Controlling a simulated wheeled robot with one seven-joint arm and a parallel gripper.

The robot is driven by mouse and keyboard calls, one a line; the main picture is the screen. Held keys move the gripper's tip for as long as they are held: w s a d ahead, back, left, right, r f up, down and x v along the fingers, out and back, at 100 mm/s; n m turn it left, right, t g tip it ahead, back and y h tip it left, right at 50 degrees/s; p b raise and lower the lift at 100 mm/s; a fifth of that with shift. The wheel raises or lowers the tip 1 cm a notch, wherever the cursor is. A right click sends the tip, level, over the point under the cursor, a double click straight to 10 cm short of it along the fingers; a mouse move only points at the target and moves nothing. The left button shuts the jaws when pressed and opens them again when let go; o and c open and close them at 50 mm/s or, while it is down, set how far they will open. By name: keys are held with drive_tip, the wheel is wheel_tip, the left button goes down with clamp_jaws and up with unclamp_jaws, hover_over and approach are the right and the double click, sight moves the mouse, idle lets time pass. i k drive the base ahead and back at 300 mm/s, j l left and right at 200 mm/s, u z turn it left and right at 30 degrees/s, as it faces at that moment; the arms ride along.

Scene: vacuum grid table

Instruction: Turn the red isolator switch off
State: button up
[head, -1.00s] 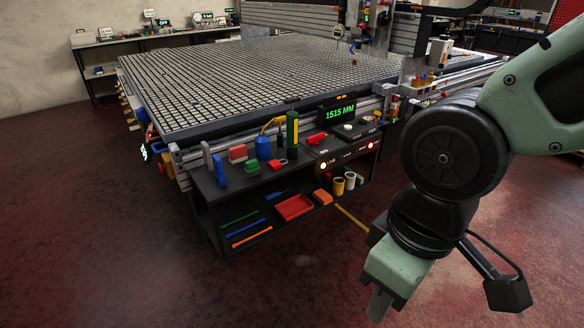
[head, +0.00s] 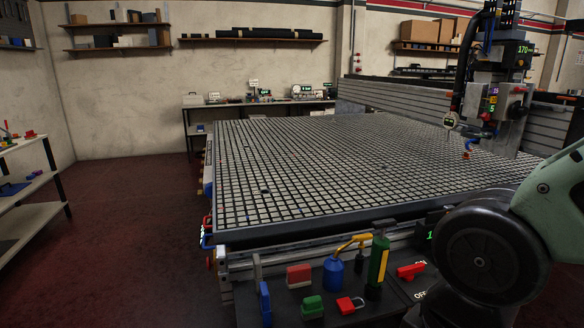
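The red isolator switch (head: 410,271) sits on a dark panel (head: 395,291) at the lower right of the head view. White ON and OFF marks show beside it, ON above and OFF below, partly covered by my arm. Its red handle lies roughly sideways; I cannot tell for sure which mark it is set to. My arm's black joint and green link stand close to the right of the switch in the picture. My gripper is below the frame and out of view.
A red padlock (head: 350,305), a green block (head: 312,307), a red block (head: 299,275), a blue oil can (head: 333,273) and a green-yellow cylinder (head: 378,264) stand left of the switch. The large grid table (head: 340,170) lies behind. Open floor (head: 130,230) is at left.

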sight(406, 274)
drive_tip(key=i+l+u, duration=0.25)
drive_tip(key=i+l, duration=0.25)
drive_tip(key=i+l+u, duration=0.25)
drive_tip(key=i+l, duration=0.4)
drive_tip(key=k+j+u, duration=0.45)
drive_tip(key=k, duration=0.15)
